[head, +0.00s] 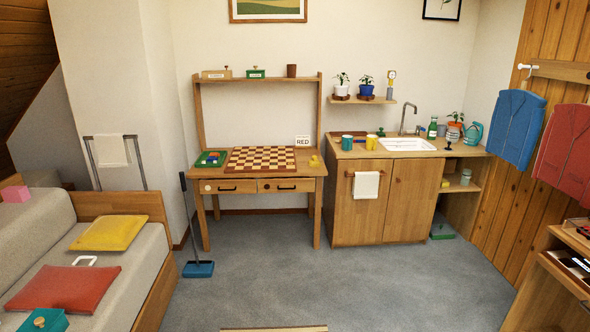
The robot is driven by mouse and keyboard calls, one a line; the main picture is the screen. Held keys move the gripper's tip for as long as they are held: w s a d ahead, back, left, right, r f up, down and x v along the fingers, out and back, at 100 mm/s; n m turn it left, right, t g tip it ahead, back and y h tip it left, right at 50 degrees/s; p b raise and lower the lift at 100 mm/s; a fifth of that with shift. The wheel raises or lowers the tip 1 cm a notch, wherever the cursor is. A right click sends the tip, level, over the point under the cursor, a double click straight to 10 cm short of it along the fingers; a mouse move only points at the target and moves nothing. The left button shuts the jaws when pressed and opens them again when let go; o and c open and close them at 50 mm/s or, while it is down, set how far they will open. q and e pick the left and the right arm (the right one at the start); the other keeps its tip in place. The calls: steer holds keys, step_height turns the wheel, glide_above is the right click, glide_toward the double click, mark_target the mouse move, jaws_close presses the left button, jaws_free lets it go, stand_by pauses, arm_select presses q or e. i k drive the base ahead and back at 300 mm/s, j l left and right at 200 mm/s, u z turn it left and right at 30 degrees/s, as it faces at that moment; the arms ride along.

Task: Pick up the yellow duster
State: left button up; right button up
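A small yellow object (315,161) lies at the right end of the desk top (312,171), beside the chessboard. It looks like a folded or crumpled cloth and may be the yellow duster, but it is too small to tell for sure. A larger yellow cushion (108,232) lies on the sofa at the left. Neither of my grippers is in the head view.
The desk holds a chessboard (262,159), a green tray (211,159) and a RED sign (302,141). A blue broom (198,268) stands left of the desk. A sink cabinet (387,205) stands to the right.

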mark_target(315, 161)
steer(key=i, duration=3.4)
steer(key=i+u, duration=0.15)
steer(key=i, duration=0.3)
steer(key=i+l+u, duration=0.2)
steer(key=i, duration=0.25)
steer(key=i+l+u, duration=0.15)
steer(key=i, duration=0.3)
